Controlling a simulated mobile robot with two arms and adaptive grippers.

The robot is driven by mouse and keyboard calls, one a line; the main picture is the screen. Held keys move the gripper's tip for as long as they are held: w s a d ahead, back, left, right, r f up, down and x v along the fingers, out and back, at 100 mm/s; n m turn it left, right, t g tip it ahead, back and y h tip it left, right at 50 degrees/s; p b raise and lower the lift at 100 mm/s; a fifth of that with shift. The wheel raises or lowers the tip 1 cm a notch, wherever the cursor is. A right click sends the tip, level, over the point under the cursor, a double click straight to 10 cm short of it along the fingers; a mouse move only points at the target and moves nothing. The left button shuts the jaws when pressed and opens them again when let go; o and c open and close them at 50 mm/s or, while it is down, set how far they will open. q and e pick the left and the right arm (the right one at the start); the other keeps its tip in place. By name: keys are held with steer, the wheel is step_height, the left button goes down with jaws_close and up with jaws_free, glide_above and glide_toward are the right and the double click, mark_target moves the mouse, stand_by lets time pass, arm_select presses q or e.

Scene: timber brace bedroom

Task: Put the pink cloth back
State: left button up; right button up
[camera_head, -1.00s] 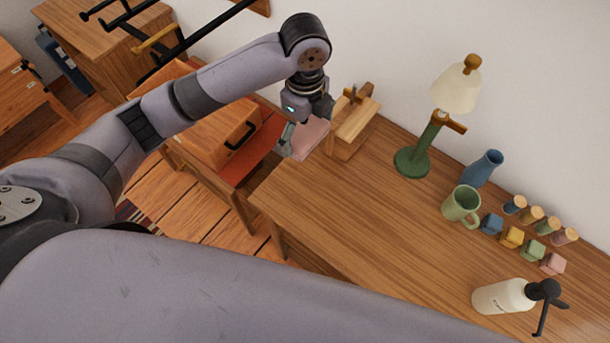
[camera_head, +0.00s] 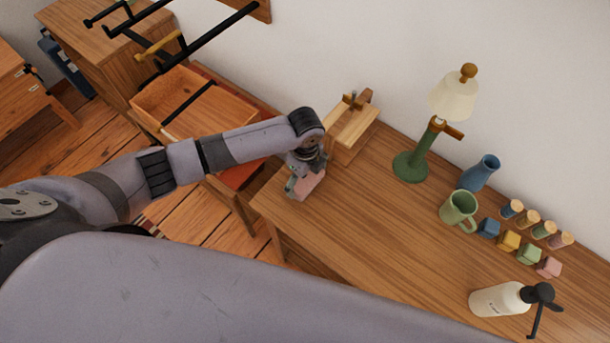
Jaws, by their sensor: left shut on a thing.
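The pink cloth (camera_head: 312,183) is a small, flat pink piece at the left end of the wooden desk (camera_head: 350,230). My left gripper (camera_head: 297,184) is shut on it, with the arm reaching in from the left. The cloth is low over the desk top near its left edge; I cannot tell whether it touches the wood. Part of it is hidden by the gripper. My right gripper is not in view.
A wooden stand (camera_head: 351,128) is just behind the gripper. An open wooden box (camera_head: 190,105) is left. The desk's middle is clear.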

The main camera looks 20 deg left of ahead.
arm_select(q)
steer(key=shift+f, duration=0.2)
steer(key=shift+f, duration=0.15)
steer(key=o, duration=0.8)
steer(key=shift+o, duration=0.2)
steer(key=shift+r, duration=0.35)
step_height(320, 180, up, 12)
steer(key=shift+f+b, duration=0.15)
steer(key=shift+b, duration=0.25)
